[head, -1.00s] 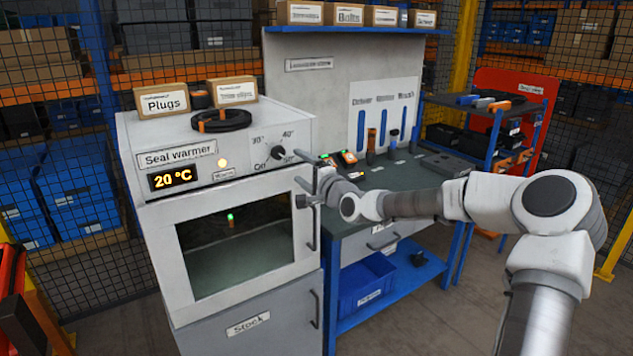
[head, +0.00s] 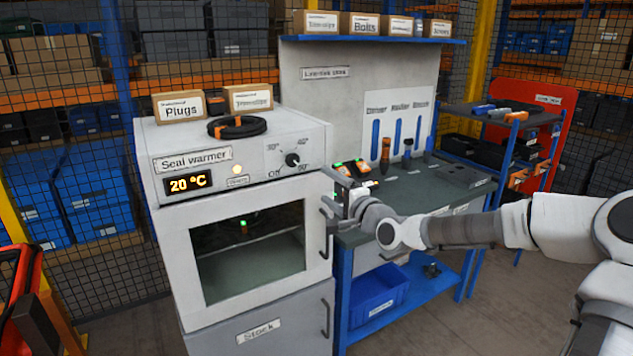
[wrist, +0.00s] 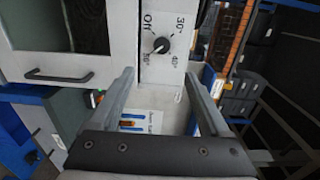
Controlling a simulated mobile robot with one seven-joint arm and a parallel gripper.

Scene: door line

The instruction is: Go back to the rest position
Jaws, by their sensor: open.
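My gripper (head: 338,187) is in front of the workbench, just right of the seal warmer's door handle (head: 325,235). Its two fingers stand wide apart in the wrist view (wrist: 165,85), with nothing between them. The seal warmer (head: 240,160) is a white cabinet; its display reads 20 °C and its door with a dark window is shut. Its knob (head: 292,160) also shows in the wrist view (wrist: 161,45), beyond the fingertips. My arm reaches in from the right.
The workbench (head: 425,190) holds small devices and upright tools. A blue bin (head: 375,297) sits on its lower shelf. A black ring (head: 237,127) and boxes lie on the warmer. A red panel (head: 545,100) and cart stand at right. The floor in front is clear.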

